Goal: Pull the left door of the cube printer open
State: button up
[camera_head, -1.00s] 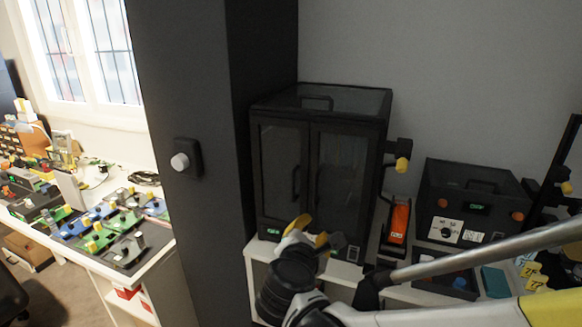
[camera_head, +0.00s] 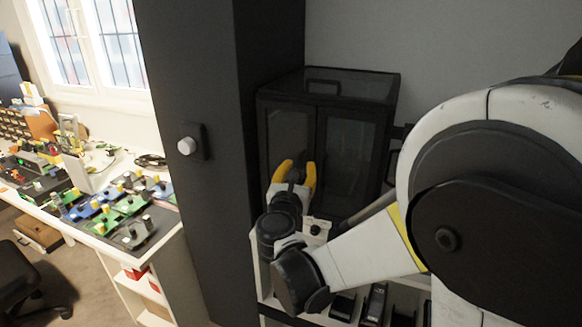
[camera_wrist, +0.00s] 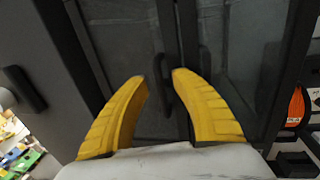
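The cube printer (camera_head: 328,84) is a dark cabinet with two glazed doors, standing on a white shelf. Its left door (camera_head: 288,132) looks closed against the right door (camera_head: 350,150). In the wrist view the left door (camera_wrist: 118,40) fills the upper middle, with its dark vertical handle (camera_wrist: 163,80) near the seam. My gripper (camera_head: 296,168) is in front of the left door, with yellow fingers spread. In the wrist view my gripper (camera_wrist: 160,80) is open, and the handle appears between the fingertips. I cannot tell whether the fingers touch it. My gripper hides the lower left door in the head view.
A dark column with a light knob (camera_head: 187,146) stands left of the printer. A white bench (camera_head: 160,248) with several small devices is further left. An orange item (camera_wrist: 296,107) is at the right in the wrist view. My arm covers the right side.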

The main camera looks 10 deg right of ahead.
jog(key=shift+w+d, duration=0.15)
jog(key=shift+w, duration=0.15)
grip_shut()
